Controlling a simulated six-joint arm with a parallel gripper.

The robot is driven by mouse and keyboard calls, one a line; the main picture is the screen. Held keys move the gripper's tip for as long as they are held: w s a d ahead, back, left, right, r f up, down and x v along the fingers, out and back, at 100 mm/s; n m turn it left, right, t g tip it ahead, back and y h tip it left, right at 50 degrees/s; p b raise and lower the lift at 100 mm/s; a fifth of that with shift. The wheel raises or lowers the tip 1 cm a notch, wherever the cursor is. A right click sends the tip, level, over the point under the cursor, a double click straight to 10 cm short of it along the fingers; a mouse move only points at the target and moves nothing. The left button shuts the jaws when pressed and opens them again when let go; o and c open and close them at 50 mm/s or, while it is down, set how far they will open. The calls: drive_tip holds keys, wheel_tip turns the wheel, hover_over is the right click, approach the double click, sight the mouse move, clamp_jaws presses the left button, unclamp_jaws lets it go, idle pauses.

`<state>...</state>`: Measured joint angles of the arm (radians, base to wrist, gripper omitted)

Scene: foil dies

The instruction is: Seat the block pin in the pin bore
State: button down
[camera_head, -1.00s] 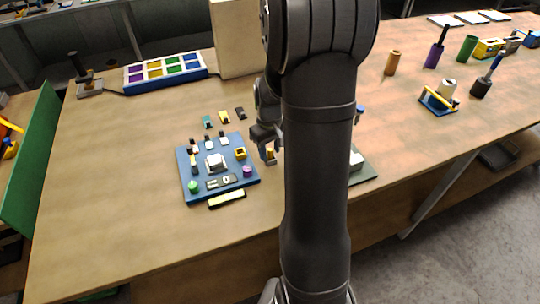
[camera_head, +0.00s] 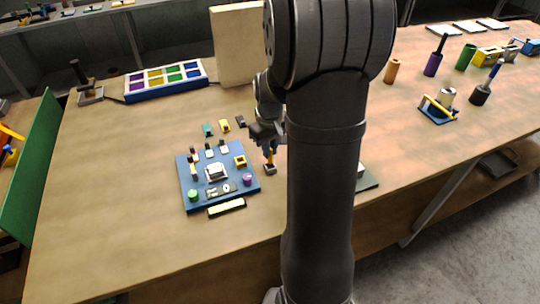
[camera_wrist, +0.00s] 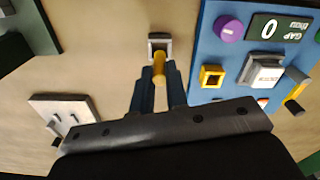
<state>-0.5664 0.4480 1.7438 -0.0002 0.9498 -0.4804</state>
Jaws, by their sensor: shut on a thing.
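My gripper (camera_wrist: 160,88) is shut on the block pin (camera_wrist: 159,65), a yellow-orange peg that sticks out beyond the dark blue fingertips. In the head view my gripper (camera_head: 268,146) holds the pin (camera_head: 269,157) to the right of the blue board. A small grey holder (camera_wrist: 159,39) with a dark recess lies just beyond the pin; in the head view it is below the pin (camera_head: 270,170). Whether the pin's tip is clear of it is hard to tell. A yellow block with a dark opening (camera_wrist: 212,75), likely the pin bore, sits on the blue board (camera_head: 185,182).
The blue board also carries a purple knob (camera_wrist: 229,28), a green knob (camera_head: 193,195), a gauge marked GAP (camera_wrist: 280,27) and a central pale block (camera_wrist: 262,70). A pale plate (camera_wrist: 62,113) lies on the other side. Bare table separates the holder and board.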

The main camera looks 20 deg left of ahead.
drive_tip(key=d+r, duration=0.7)
drive_tip(key=d, duration=0.4)
drive_tip(key=a+r, duration=0.2)
drive_tip(key=a, duration=0.6)
drive_tip(key=shift+s+a+f, duration=0.5)
drive_tip(key=shift+a+f, duration=1.25)
drive_tip(key=shift+a, duration=0.2)
drive_tip(key=shift+s+a+f, duration=0.55)
drive_tip(key=shift+a+f, duration=1.2)
drive_tip(key=shift+a, duration=0.2)
drive_tip(key=shift+s+a+f, duration=0.5)
drive_tip(key=shift+a+f, duration=1.25)
drive_tip(key=shift+a, duration=0.2)
drive_tip(key=shift+f, duration=0.15)
drive_tip(key=c, duration=1.4)
unclamp_jaws()
drive_tip(key=shift+c, duration=0.2)
